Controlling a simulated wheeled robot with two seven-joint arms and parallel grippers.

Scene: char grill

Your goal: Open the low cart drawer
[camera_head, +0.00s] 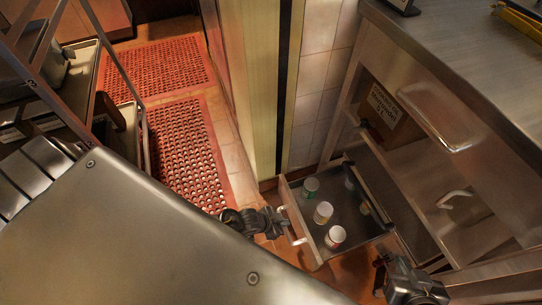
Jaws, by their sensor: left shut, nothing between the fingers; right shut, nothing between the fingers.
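The low cart drawer (308,249) is pulled out from the steel cart at the lower right. Its pale handle (292,224) is on the front panel. Several small jars, one a white-capped jar (335,236), stand upright inside. My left gripper (280,224) is shut and empty beside the handle, on the outer side of the drawer front; I cannot tell whether it touches it. My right gripper (383,257) is shut and empty by the drawer's near right side, low in the picture.
The steel cart (465,50) has a worktop and a higher front with a large silver handle (433,115). Another white handle (456,198) shows below it. Red perforated mats (187,155) cover the floor at the left. A shelf rack (115,95) stands at the far left.

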